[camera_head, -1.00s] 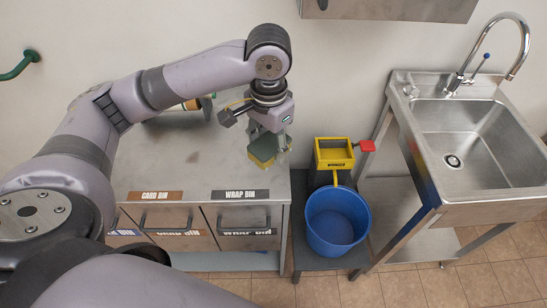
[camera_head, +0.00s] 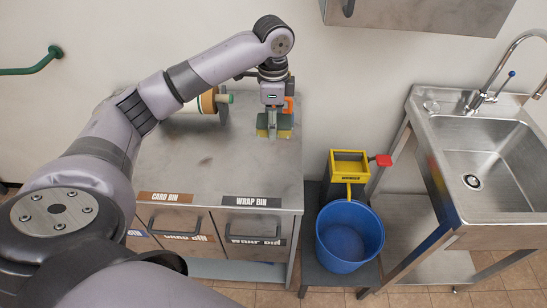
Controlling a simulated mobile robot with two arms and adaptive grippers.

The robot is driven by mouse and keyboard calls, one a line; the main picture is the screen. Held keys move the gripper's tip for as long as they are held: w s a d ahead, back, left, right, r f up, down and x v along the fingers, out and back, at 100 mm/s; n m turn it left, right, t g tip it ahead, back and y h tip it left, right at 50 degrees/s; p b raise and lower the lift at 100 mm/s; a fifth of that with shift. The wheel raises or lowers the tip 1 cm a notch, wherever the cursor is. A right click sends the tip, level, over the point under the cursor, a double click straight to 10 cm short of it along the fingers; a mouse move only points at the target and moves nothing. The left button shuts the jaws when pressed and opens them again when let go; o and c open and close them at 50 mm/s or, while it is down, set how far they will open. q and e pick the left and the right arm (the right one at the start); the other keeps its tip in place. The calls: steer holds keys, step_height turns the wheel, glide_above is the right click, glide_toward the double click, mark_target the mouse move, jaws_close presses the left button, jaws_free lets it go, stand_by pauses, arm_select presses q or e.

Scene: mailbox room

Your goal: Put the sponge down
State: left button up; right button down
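The sponge (camera_head: 285,130) is a small yellow and grey-green block over the back right part of the steel counter. My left gripper (camera_head: 272,131) points down at it, with its fingers closed around the sponge's middle. The sponge shows on both sides of the fingers. It is at or just above the counter top; I cannot tell if it touches. My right gripper is not in view.
The steel counter (camera_head: 215,165) is clear in the middle. A roll on a holder (camera_head: 208,101) and an orange item (camera_head: 289,104) are at its back. A blue bucket (camera_head: 349,237), a yellow wringer (camera_head: 349,168) and a sink (camera_head: 480,155) stand to the right.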

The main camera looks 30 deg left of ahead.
arm_select(q)
glide_above(273, 164)
step_height(273, 164, down, 9)
steer(key=shift+d+p, duration=0.1)
steer(key=shift+p, duration=0.3)
steer(key=shift+f, duration=2.4)
steer(key=o, duration=1)
steer(key=shift+f, duration=0.1)
steer(key=shift+r, duration=0.3)
step_height(273, 164, up, 12)
steer(key=shift+f+b, duration=0.1)
steer(key=shift+b, duration=0.55)
